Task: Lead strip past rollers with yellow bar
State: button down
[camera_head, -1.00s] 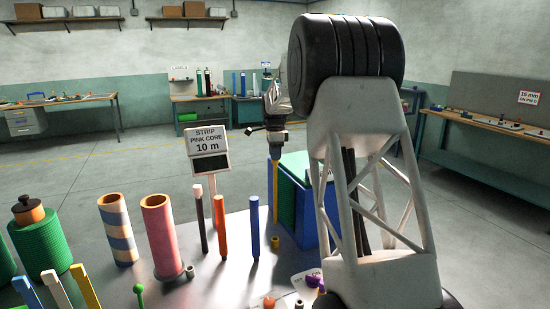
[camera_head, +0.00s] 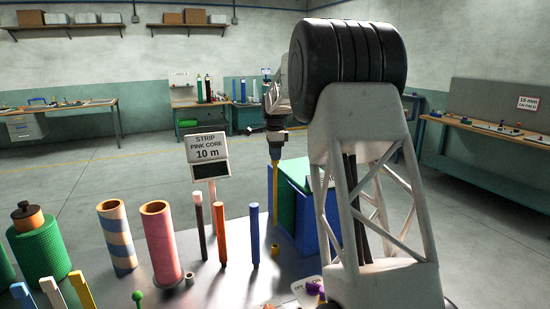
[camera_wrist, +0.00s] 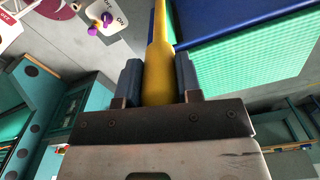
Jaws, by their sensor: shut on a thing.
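My gripper (camera_head: 275,142) is shut on the yellow bar (camera_head: 275,180), which hangs down from it in the head view. In the wrist view the yellow bar (camera_wrist: 158,75) stands between my gripper's two blue-grey fingers (camera_wrist: 158,90). A green mesh sheet (camera_wrist: 250,65) and a blue part (camera_wrist: 225,20) lie right of the bar there. In the head view a green and blue block (camera_head: 290,200) stands right beside the bar; contact cannot be told. A sign (camera_head: 208,148) reads "STRIP PINK CORE 10 m". The pink tube (camera_head: 160,245) stands upright on the table. I cannot make out the rollers.
A striped tube (camera_head: 117,240) and a green roll (camera_head: 38,250) stand at left. A panel with a purple switch (camera_wrist: 105,18) shows in the wrist view.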

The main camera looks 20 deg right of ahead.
jog(key=shift+r, duration=0.3)
